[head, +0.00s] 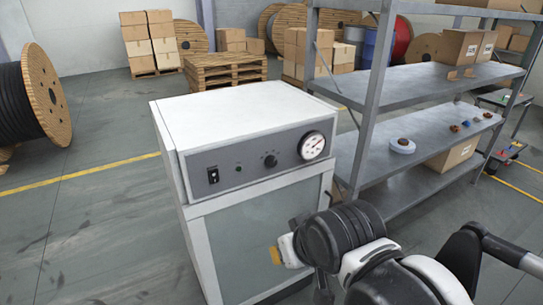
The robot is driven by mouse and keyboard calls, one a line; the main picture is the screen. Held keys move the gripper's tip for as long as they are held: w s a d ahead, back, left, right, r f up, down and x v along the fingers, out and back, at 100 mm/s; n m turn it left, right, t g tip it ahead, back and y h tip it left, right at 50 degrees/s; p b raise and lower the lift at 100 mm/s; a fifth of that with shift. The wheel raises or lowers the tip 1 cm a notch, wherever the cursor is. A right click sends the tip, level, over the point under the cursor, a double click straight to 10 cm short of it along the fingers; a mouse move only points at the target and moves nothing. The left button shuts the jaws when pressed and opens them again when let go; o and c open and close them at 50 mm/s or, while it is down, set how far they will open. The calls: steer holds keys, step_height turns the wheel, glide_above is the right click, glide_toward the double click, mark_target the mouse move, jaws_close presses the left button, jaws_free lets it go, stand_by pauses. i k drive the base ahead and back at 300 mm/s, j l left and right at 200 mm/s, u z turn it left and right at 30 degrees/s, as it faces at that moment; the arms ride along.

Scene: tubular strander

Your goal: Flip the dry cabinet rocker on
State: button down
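The dry cabinet (240,107) is a white box with a grey control panel (258,160) along the top of its front and a pale glazed door (262,236) below. The black rocker (213,175) sits at the left end of the panel. Its on or off position is too small to tell. My arm reaches in from the lower right, in front of the cabinet's right side. Its end, with dark parts and a yellow tip (276,255), is below and to the right of the rocker, apart from it. The gripper's fingers cannot be made out.
A small button (238,168), a black knob (270,161) and a round dial gauge (312,146) share the panel. A grey metal shelf rack (400,85) stands close on the right. Cable reels (45,98) and pallets (224,72) stand behind. Floor left of the cabinet is clear.

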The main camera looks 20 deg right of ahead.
mark_target(215, 178)
steer(key=j+u, duration=0.35)
steer(key=j, duration=0.15)
steer(key=i+j+u, duration=0.15)
steer(key=j+u, duration=0.15)
steer(key=j, duration=0.2)
